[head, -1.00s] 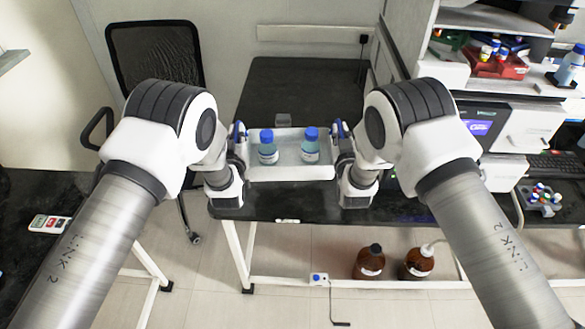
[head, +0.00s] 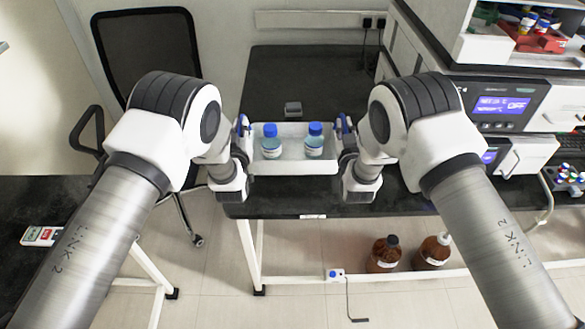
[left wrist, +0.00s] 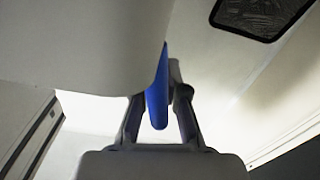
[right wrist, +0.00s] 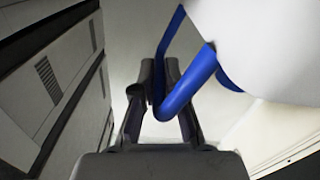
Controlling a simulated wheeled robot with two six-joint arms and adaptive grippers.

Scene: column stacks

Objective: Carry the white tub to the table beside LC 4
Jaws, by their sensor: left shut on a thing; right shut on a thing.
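The white tub (head: 292,168) is level between my two grippers, with two blue-capped bottles (head: 271,142) (head: 314,140) upright in it. My left gripper (head: 243,138) is shut on the tub's left blue handle, which also shows between the fingers in the left wrist view (left wrist: 157,95). My right gripper (head: 343,138) is shut on the right blue handle, seen in the right wrist view (right wrist: 185,95). The tub shows over the front part of the dark table (head: 300,75); I cannot tell whether it touches. The instrument (head: 505,103) right of this table bears a partly hidden label ending in 4.
A small grey object (head: 292,108) lies on the table behind the tub. A black chair (head: 150,60) stands at left. Brown bottles (head: 383,254) (head: 432,251) stand low under the table. Another dark table (head: 30,205) is at near left. The tabletop's back is clear.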

